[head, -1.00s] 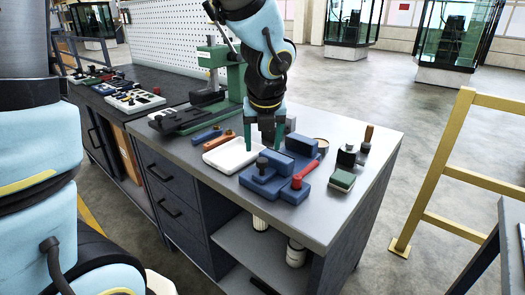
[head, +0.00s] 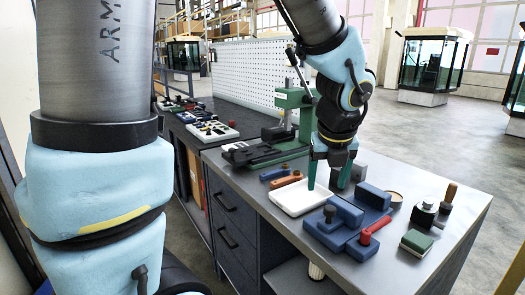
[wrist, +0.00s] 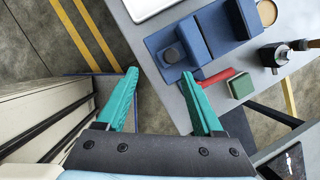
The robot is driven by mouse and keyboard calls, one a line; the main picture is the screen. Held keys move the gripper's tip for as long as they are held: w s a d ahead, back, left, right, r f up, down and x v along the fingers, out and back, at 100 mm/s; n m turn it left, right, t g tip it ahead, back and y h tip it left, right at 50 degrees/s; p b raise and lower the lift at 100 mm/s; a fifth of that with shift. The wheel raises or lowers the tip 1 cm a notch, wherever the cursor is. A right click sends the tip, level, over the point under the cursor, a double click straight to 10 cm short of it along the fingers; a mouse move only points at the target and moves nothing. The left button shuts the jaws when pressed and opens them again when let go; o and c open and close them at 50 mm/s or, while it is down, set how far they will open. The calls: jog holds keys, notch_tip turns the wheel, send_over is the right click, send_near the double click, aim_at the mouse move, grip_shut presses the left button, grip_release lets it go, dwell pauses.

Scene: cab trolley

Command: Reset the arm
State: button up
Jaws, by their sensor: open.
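My gripper (head: 328,182) hangs open over the workbench (head: 452,232), its two green fingers apart and pointing down. In the head view its fingertips show near the white tray (head: 298,197) and a blue vise-like block (head: 338,222). In the wrist view the open fingers (wrist: 160,75) have nothing between them. There the blue block (wrist: 175,50) lies beyond the right finger, and floor and the bench edge show around the fingers.
A red-handled tool (head: 372,229), a green-topped block (head: 416,242), a dark bottle (head: 424,214) and a round dish (head: 395,198) stand on the right of the bench. A green press (head: 292,115) stands behind.

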jog(key=a+f+n+g, duration=0.1)
jog(key=a+f+n, duration=0.2)
jog(key=a+n, duration=0.9)
jog(key=w+a+f+n+g, duration=0.1)
jog(key=a+f+n, duration=0.3)
jog(key=a+n, duration=0.9)
jog(key=n, duration=1)
jog(key=shift+f+n+y, duration=0.15)
jog(key=shift+n+y, duration=0.25)
jog(key=shift+d, duration=0.1)
